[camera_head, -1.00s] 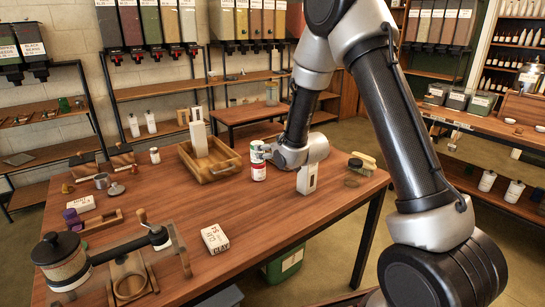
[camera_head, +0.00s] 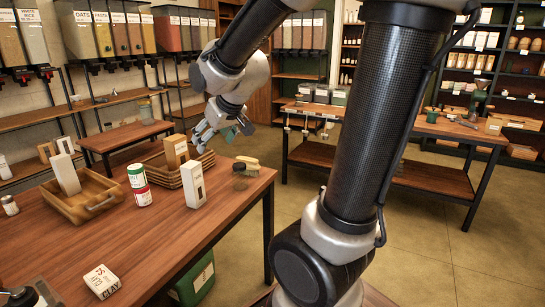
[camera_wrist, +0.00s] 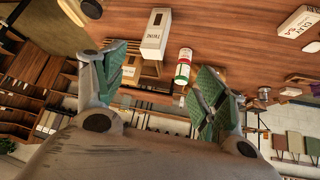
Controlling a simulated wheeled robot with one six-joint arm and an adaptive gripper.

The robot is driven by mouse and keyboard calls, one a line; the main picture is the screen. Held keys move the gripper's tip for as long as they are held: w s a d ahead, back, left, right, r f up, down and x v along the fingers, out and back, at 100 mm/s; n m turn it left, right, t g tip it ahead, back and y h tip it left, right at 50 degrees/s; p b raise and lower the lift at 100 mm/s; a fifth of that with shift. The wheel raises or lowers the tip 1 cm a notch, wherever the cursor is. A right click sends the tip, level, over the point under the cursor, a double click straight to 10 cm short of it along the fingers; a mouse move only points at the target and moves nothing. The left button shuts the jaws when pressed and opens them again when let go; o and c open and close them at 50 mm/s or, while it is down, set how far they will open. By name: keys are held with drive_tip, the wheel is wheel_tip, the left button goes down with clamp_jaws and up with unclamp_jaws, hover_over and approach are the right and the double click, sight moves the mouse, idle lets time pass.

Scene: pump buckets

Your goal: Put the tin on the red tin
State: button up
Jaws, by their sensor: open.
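The tin (camera_head: 137,174), white with a green band, stands upright on top of the red tin (camera_head: 142,196) on the wooden table. The two look roughly lined up. The stack also shows in the wrist view, where the tin (camera_wrist: 182,75) is between my fingers in the picture but apart from them. My gripper (camera_head: 218,128) is open and empty, raised to the right of the stack and beyond it. In the wrist view both green-padded fingers (camera_wrist: 157,62) are spread wide. Nothing is between the pads.
A white box (camera_head: 194,185) stands right of the tins. A wooden tray (camera_head: 82,199) with a tall block is on the left, and a basket (camera_head: 178,168) is behind. A clay box (camera_head: 102,281) lies in front.

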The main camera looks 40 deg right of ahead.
drive_tip(key=s+d+g, duration=0.1)
drive_tip(key=s, duration=1)
drive_tip(key=s+d+r+m+g, duration=0.1)
drive_tip(key=s+d+g, duration=0.1)
drive_tip(key=s, duration=0.8)
drive_tip(key=shift+s+g, duration=0.3)
drive_tip(key=shift+s, duration=0.05)
drive_tip(key=shift+r, duration=0.1)
